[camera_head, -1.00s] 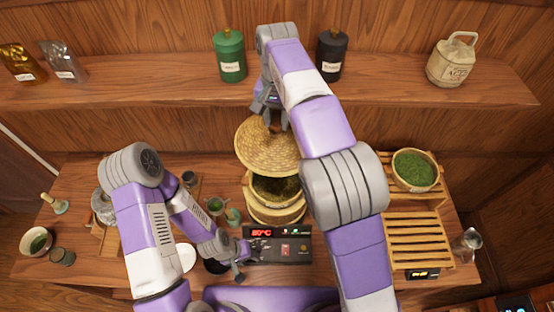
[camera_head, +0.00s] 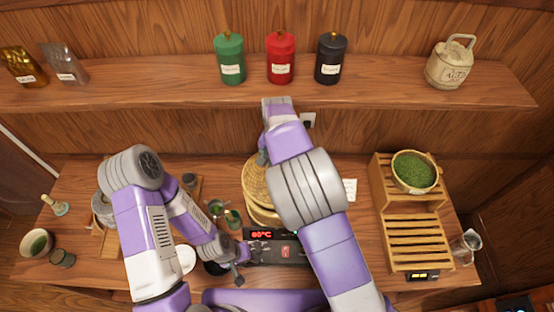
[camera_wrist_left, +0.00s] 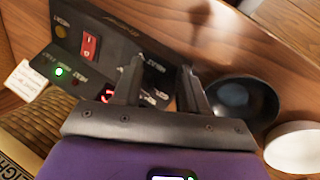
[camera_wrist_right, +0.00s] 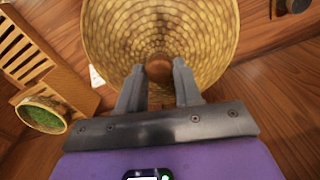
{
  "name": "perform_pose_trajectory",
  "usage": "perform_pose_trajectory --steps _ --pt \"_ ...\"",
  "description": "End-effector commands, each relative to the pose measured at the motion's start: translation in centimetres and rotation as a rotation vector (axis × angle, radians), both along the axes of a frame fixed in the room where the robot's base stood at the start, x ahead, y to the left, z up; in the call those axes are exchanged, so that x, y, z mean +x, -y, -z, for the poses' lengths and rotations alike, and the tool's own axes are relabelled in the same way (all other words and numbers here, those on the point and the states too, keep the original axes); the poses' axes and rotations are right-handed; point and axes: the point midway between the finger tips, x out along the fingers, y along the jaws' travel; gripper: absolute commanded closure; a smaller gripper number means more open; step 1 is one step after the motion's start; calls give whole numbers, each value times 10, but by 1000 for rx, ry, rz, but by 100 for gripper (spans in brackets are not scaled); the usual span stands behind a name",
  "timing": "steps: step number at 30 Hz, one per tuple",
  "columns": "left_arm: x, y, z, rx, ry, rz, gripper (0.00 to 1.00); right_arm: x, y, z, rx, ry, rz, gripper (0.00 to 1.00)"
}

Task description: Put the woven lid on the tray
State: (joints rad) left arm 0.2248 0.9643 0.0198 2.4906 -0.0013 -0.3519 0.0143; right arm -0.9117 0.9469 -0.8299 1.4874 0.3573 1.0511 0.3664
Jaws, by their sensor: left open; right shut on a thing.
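The round woven lid (camera_head: 254,180) is partly hidden by my right arm in the head view. It fills the upper part of the right wrist view (camera_wrist_right: 200,40). My right gripper (camera_wrist_right: 158,78) is shut on the lid's brown knob (camera_wrist_right: 159,68); it is mostly hidden in the head view. The steamer stack with the tray (camera_head: 262,216) is directly below the lid, and its tea leaves are now hidden. I cannot tell whether the lid touches the tray. My left gripper (camera_wrist_left: 162,68) is open and empty, low beside the control box (camera_head: 285,250).
A slatted wooden rack (camera_head: 415,240) with a bowl of green tea (camera_head: 414,170) stands at the right. Cups and a dark bowl (camera_wrist_left: 243,103) are near my left gripper. The shelf above holds a red canister (camera_head: 280,58) and other containers.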

Motion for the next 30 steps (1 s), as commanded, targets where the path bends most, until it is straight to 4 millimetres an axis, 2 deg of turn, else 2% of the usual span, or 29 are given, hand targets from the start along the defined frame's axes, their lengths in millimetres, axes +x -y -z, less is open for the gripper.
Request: perform_pose_trajectory --steps 23,24,28,30 --pt "0 0 6 0 0 0 57 0 0 13 1 1 0 100" --pt "0 0 6 0 0 0 57 0 0 13 1 1 0 60" --pt "0 0 6 0 0 0 57 0 0 13 1 1 0 40" --pt "0 0 6 0 0 0 57 0 0 13 1 1 0 40"
